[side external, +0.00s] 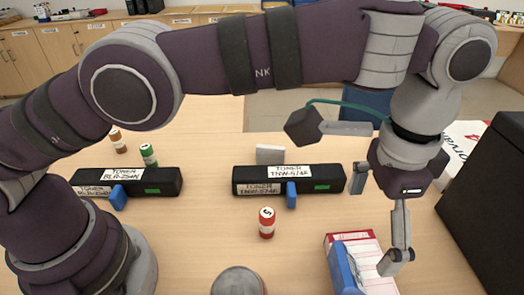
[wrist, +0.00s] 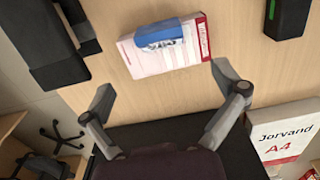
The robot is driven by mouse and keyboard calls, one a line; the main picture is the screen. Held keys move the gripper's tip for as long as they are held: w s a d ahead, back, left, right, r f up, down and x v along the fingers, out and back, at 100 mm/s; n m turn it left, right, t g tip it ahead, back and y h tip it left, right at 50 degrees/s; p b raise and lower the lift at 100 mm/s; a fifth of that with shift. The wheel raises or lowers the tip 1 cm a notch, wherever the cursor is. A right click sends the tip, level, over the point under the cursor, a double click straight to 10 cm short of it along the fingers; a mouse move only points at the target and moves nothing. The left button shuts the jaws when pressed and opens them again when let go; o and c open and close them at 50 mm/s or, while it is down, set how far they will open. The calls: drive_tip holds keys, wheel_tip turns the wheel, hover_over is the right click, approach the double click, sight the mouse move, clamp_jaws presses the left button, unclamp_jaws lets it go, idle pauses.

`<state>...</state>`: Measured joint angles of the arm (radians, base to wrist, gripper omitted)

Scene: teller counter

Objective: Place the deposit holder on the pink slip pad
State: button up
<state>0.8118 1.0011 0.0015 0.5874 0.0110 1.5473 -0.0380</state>
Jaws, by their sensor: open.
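The pink slip pad (side external: 368,258) is a white and pink block with red ends at the bottom right of the side view; it also shows in the wrist view (wrist: 190,55). A blue object with a pale printed patch, apparently the deposit holder (side external: 345,271), overlaps the pad's left side; it shows at the pad's upper edge in the wrist view (wrist: 160,32). I cannot tell whether it rests fully on the pad or leans against it. My gripper (side external: 378,222) is open and empty, above the pad and to the right of the blue object. Its fingers (wrist: 164,85) are apart in the wrist view.
Two black toner cartridges (side external: 315,178) (side external: 150,181) lie on the counter. A red cylinder (side external: 267,222), a green one (side external: 148,154) and a brown one (side external: 118,140) stand there. A black box (side external: 490,200) and a Jorvand A4 paper pack (wrist: 285,135) flank the right side. The counter's middle is mostly clear.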

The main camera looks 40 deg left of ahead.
drive_tip(key=a+r+n+t+h, duration=0.1)
drive_tip(key=a+r+n+t, duration=0.15)
drive_tip(key=a+r, duration=0.5)
drive_tip(key=a+r+n+t, duration=0.1)
drive_tip(key=a+r+n, duration=0.25)
drive_tip(key=a, duration=0.65)
drive_tip(key=s+a+f+n+t+y, duration=0.1)
drive_tip(key=s+a+f+n+t, duration=0.1)
drive_tip(key=s+a+f, duration=0.3)
drive_tip(key=s+a+n, duration=0.1)
drive_tip(key=s+a, duration=0.2)
drive_tip(key=a, duration=0.1)
drive_tip(key=shift+s, duration=0.25)
drive_tip(key=shift+o, duration=0.5)
drive_tip(key=shift+d+r, duration=0.1)
